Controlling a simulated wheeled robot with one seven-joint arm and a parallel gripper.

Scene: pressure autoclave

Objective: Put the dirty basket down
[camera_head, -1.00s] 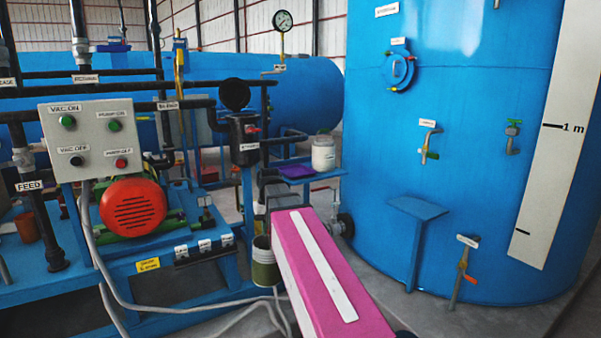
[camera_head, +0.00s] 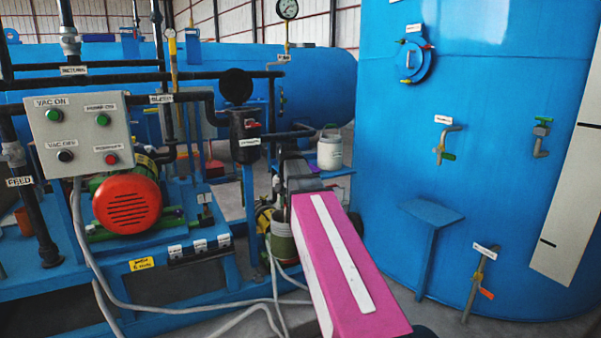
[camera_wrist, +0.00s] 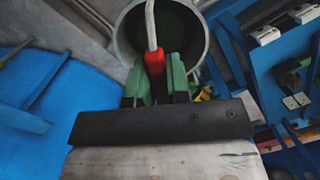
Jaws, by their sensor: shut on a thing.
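The dirty basket looks like a round bucket with grey-green walls. In the head view the dirty basket (camera_head: 283,241) is left of my pink arm, which hides part of it. In the wrist view its round mouth (camera_wrist: 198,28) opens behind my fingertips, with a dark green inside. A pale rod with a red grip (camera_wrist: 154,62) crosses the mouth. My gripper (camera_wrist: 160,88), with green fingers, is shut on the red grip. I cannot tell from these views whether the basket's bottom touches anything.
A white jar (camera_head: 330,150) stands behind my arm. A blue pump skid with a red motor (camera_head: 127,205) and control box (camera_head: 80,137) is on the left. A large blue tank (camera_head: 470,120) with taps and a blue bracket (camera_head: 432,213) is on the right. Hoses (camera_head: 205,308) cross the floor.

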